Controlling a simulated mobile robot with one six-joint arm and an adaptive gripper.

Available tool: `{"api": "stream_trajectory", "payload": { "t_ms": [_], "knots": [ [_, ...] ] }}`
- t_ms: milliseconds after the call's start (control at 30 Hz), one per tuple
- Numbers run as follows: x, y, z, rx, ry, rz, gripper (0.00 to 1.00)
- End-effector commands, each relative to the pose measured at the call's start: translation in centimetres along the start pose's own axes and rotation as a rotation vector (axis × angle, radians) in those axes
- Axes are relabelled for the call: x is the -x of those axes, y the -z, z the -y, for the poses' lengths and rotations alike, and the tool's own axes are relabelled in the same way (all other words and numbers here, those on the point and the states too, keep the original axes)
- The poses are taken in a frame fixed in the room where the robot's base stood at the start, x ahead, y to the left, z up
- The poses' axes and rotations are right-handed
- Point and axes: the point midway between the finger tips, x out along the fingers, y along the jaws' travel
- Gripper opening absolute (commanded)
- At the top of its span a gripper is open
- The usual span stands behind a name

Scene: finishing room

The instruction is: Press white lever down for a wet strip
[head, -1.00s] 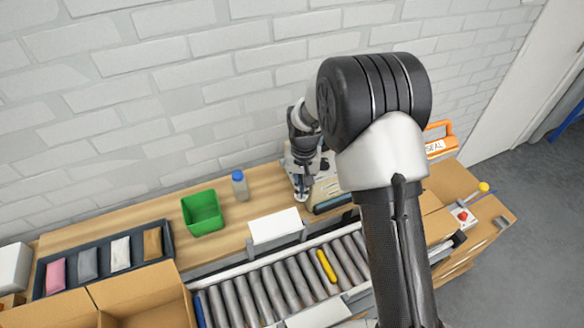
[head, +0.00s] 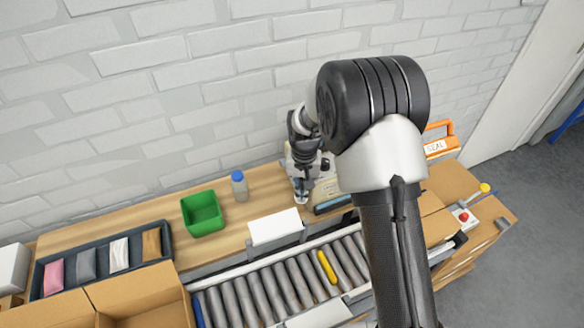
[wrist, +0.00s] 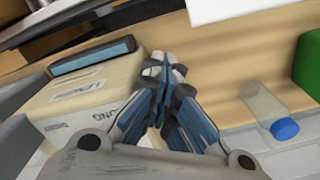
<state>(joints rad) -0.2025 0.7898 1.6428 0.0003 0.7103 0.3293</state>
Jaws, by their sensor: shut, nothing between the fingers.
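A beige tape dispenser (head: 331,191) with a dark, blue-edged front stands on the wooden bench against the brick wall, partly hidden by my arm in the head view. In the wrist view the dispenser (wrist: 107,92), with printed labels, is left of my fingers. My gripper (head: 301,191) is shut and empty, pointing down beside the dispenser's left side. Its blue-padded fingertips also show in the wrist view (wrist: 163,66). A small white piece shows just below the fingertips in the head view; I cannot tell if it is the white lever. No lever is clearly visible in the wrist view.
A bottle with a blue cap (head: 239,187) and a green bin (head: 202,213) stand left of my gripper. A white-topped stand (head: 276,227) is in front, before the roller conveyor (head: 265,294). An orange-handled sealer (head: 440,143) is at the right.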

Motion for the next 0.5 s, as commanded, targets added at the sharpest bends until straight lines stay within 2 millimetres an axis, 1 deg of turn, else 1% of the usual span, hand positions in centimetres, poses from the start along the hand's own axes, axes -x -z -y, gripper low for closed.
{"api": "stream_trajectory", "payload": {
  "t_ms": [67, 500],
  "knots": [
    [0.3, 0.1, -0.1, 0.000, -0.001, -0.001, 0.00],
    [3.8, 0.8, 0.4, 0.000, 0.000, -0.003, 0.00]
  ]
}}
